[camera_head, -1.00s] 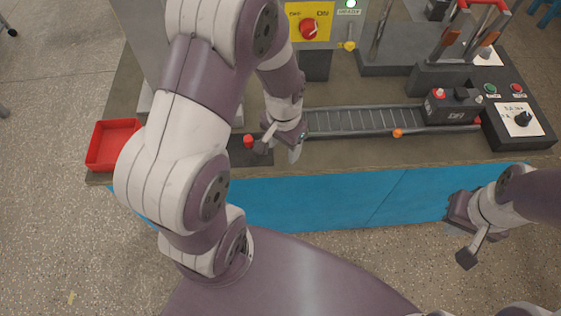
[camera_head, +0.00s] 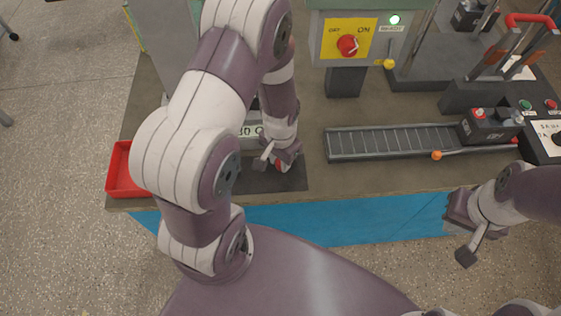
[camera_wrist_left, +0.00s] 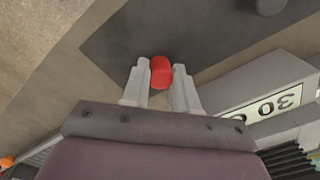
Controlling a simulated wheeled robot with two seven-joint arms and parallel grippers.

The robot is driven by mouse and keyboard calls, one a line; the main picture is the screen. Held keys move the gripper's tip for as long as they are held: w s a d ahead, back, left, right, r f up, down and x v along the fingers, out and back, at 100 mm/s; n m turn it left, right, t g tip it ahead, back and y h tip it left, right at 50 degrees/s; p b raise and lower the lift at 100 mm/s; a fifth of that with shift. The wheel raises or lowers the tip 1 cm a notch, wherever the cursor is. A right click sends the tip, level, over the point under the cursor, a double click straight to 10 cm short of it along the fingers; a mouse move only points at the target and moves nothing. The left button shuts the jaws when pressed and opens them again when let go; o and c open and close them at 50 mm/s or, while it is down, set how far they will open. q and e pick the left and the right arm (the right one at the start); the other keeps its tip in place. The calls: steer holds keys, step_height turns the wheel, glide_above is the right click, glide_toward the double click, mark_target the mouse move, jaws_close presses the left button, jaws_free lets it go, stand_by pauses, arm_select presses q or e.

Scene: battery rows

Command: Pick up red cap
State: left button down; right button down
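The red cap (camera_wrist_left: 160,72) is a small red cylinder between the fingertips of my left gripper in the left wrist view, over a dark mat. In the head view the cap (camera_head: 279,166) shows only partly below my left gripper (camera_head: 283,163). Whether it touches the mat cannot be told.
A red tray (camera_head: 122,180) sits at the table's left end. The dark mat (camera_head: 290,180) lies under my left gripper. A roller conveyor (camera_head: 390,143) with a dark battery (camera_head: 490,126) is to the right. A switch box (camera_head: 348,45) stands behind.

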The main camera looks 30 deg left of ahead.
arm_select(q)
steer(key=shift+r, duration=0.55)
step_height(320, 180, up, 3)
steer(key=shift+f+p, duration=0.1)
steer(key=shift+p, duration=0.25)
steer(key=w+d+r, duration=0.5)
steer(key=d+r, duration=0.2)
steer(key=d, duration=0.3)
steer(key=shift+d, duration=0.25)
steer(key=shift+w, duration=0.15)
